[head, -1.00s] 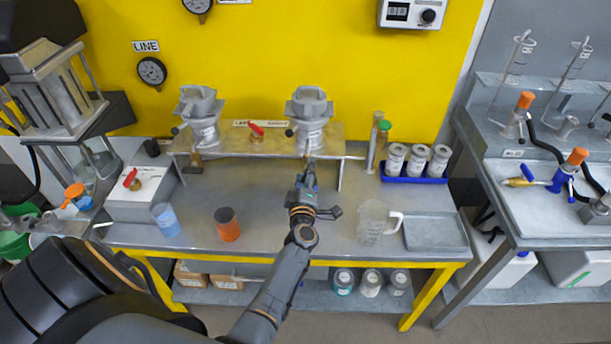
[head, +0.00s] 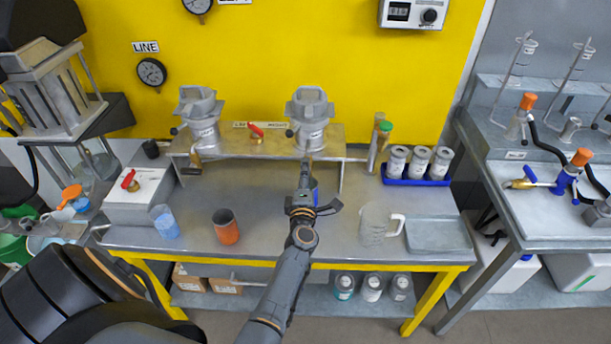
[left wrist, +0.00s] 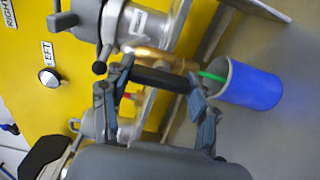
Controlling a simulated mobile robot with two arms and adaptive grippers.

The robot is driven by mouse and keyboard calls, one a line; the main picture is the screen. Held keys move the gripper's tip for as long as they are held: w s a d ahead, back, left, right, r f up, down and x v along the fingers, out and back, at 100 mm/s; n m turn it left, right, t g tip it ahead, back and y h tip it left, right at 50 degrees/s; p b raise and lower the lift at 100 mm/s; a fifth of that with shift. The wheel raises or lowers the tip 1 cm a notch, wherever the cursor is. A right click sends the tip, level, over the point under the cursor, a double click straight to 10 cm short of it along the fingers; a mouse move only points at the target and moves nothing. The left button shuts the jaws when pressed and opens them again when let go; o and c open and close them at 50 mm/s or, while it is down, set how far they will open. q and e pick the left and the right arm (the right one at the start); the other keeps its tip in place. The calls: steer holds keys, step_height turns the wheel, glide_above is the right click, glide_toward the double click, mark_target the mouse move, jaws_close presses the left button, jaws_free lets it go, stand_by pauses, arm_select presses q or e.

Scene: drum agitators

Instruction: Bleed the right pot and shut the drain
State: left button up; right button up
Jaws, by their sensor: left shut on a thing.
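The right pot (head: 309,118) sits on the raised metal shelf against the yellow wall. The left wrist view shows its side (left wrist: 120,25) and its brass drain (left wrist: 150,54). My left gripper (head: 305,178) is in front of and below this pot. In the left wrist view my left gripper (left wrist: 160,75) is shut on the drain's black lever (left wrist: 165,80). A blue cup (left wrist: 250,86) is at the drain outlet. A thin green streak (left wrist: 212,77) runs from the outlet to the cup's mouth. In the head view my gripper mostly hides drain and cup. My right gripper is not in view.
The left pot (head: 199,120) stands on the same shelf, with a red-handled valve (head: 256,131) between the pots. An orange cup (head: 226,228), a clear jug (head: 376,225) and a grey tray (head: 437,234) stand near the bench front. A blue rack (head: 416,178) of jars is right.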

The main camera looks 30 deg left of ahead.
arm_select(q)
steer(key=o, duration=1.2)
steer(key=shift+c, duration=0.2)
